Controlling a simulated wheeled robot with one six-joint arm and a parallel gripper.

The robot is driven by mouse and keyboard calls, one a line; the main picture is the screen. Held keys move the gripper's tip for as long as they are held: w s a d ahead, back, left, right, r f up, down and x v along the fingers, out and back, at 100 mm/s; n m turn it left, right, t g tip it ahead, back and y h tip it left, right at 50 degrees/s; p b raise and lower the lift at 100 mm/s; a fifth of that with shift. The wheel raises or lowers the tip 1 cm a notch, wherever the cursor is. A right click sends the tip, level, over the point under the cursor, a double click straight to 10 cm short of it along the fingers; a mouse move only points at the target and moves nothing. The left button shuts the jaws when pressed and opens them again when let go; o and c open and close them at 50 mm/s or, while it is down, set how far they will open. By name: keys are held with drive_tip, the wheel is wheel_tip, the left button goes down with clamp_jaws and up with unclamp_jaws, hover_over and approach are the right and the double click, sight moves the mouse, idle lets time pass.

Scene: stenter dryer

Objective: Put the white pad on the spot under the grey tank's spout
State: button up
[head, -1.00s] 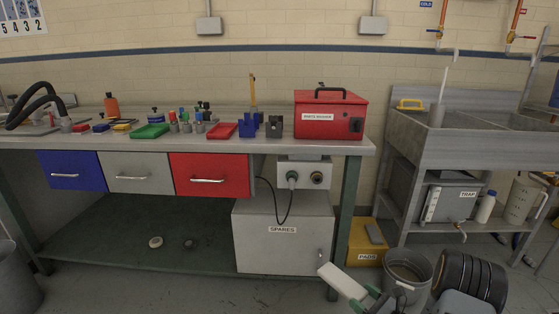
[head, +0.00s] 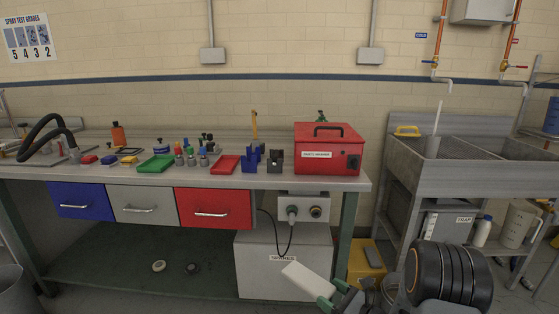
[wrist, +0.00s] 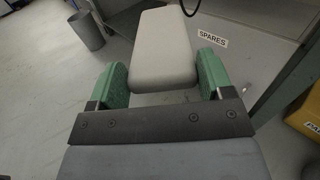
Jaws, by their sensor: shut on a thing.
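The white pad (head: 306,281) is held by my gripper (head: 333,294), in front of the grey SPARES cabinet. In the wrist view, the pad (wrist: 163,45) sits between the two green fingers of my gripper (wrist: 163,80), gripped near its close end. The grey tank (head: 445,228), labelled TRAP, stands on the shelf under the sink at the right, well away from the pad. Its spout and the spot beneath it are hidden behind my black arm part.
The workbench (head: 350,183) with its red box (head: 327,148) is behind the pad. A yellow box (head: 366,262) stands between bench and sink. A white bottle (head: 482,231) and a jug (head: 515,229) stand right of the tank. A grey bin (wrist: 87,30) shows in the wrist view.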

wheel_tip(320, 180, up, 20)
drive_tip(key=m+t+h+p, duration=0.3)
drive_tip(key=h+p, duration=0.1)
drive_tip(key=p, duration=1.8)
drive_tip(key=shift+s+d+f+m+t, duration=0.15)
drive_tip(key=shift+s+d+m+t, duration=0.05)
drive_tip(key=shift+m+t, duration=0.1)
